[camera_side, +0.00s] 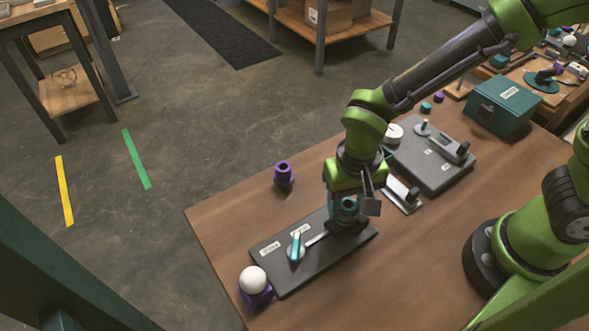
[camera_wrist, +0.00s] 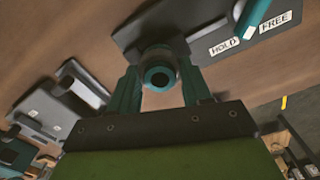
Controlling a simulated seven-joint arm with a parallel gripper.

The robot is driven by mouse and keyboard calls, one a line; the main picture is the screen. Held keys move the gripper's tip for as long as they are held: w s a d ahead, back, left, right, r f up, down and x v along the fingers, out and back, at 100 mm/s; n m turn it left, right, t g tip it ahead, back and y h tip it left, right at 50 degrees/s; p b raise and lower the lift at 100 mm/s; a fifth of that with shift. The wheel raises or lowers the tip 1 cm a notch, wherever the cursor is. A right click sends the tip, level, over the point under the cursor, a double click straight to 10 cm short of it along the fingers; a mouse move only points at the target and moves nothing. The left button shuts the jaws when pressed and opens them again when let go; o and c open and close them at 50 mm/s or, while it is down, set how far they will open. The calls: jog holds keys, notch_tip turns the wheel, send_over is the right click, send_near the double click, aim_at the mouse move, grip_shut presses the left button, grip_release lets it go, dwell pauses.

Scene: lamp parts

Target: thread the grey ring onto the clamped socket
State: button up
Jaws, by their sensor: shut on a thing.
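My gripper (camera_wrist: 159,82) is shut on a round part, with one finger on each side. A grey band, the grey ring (camera_wrist: 153,56), shows between the fingers. The teal socket (camera_wrist: 158,79), with a dark round hole, shows inside or against it; I cannot tell how far the ring is over the socket. In the side view my gripper (camera_side: 346,207) is low over the right end of the dark clamp board (camera_side: 285,276) and hides most of the ring and socket. The clamp's teal lever (camera_side: 296,247) is on the board near the HOLD and FREE labels.
A white ball on a purple holder (camera_side: 253,282) stands at the board's left end. A purple socket (camera_side: 283,176) stands behind it. A grey fixture (camera_side: 432,160), a white round part (camera_side: 393,134) and a teal box (camera_side: 503,104) are to the right. The front table is clear.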

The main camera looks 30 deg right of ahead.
jog(key=shift+f, duration=0.2)
jog(key=m, duration=0.6)
jog(key=shift+m, duration=0.4)
jog(key=m, duration=0.6)
jog(key=shift+s+f+m, duration=0.1)
jog(key=shift+m, duration=0.3)
jog(key=m, duration=0.7)
